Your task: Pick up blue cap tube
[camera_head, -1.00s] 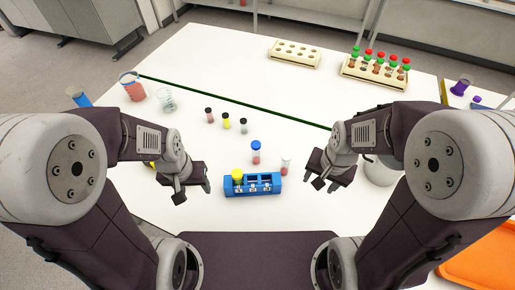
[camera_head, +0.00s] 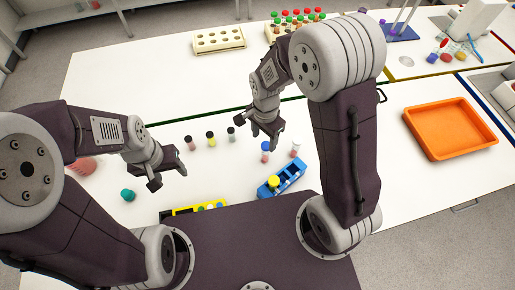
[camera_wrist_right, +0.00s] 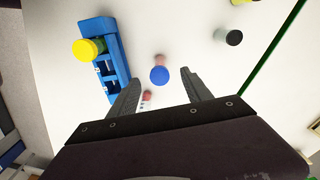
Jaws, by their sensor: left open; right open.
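The blue cap tube (camera_head: 265,146) stands upright on the white table in the head view, just behind the blue rack. My right gripper (camera_head: 263,135) is open above it. In the right wrist view the blue cap (camera_wrist_right: 159,75) lies between and slightly ahead of the open fingertips (camera_wrist_right: 160,80), with clear space to each finger. Nothing is held. My left gripper (camera_head: 167,178) is open and empty over the table at the left.
The blue rack (camera_head: 292,178) holds a yellow-capped tube (camera_head: 273,181). Several dark- and yellow-capped tubes (camera_head: 210,139) stand to the left. An orange tray (camera_head: 450,150) sits at far right.

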